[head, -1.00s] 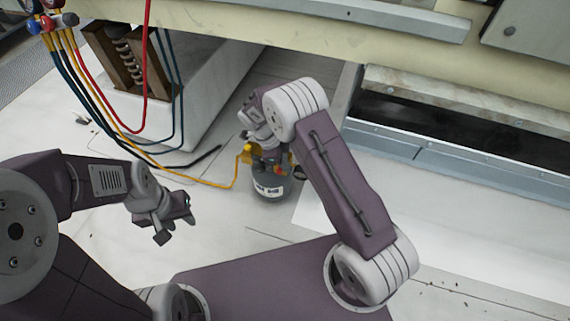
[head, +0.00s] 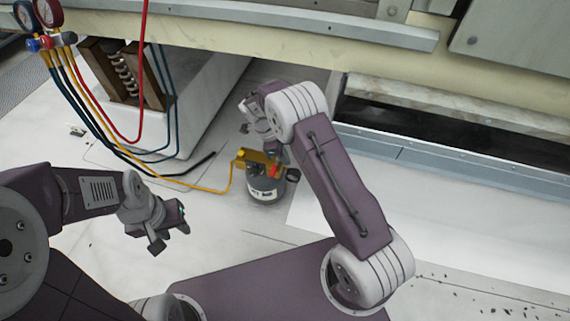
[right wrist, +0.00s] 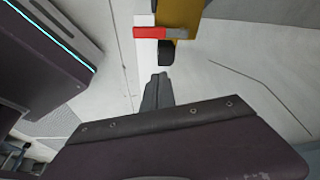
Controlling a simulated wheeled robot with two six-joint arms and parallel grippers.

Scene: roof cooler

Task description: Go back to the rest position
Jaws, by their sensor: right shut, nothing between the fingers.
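My left gripper (head: 170,237) is at the left in the head view, above the white floor, with its fingers apart and nothing between them. My right arm reaches across the middle of the head view. Its wrist is just behind the dark grey bottle (head: 264,192) with the yellow valve block (head: 258,157); the fingers are hard to make out there. In the right wrist view my right gripper (right wrist: 158,78) is shut and empty. Its tips are a little apart from the red lever (right wrist: 163,33) and yellow block (right wrist: 180,14).
A gauge manifold (head: 48,38) with red, blue and yellow hoses hangs at the upper left. A yellow hose (head: 215,190) runs to the bottle. A white cabinet (head: 205,90) with a coil stands behind. A large cream unit (head: 330,48) overhangs the back.

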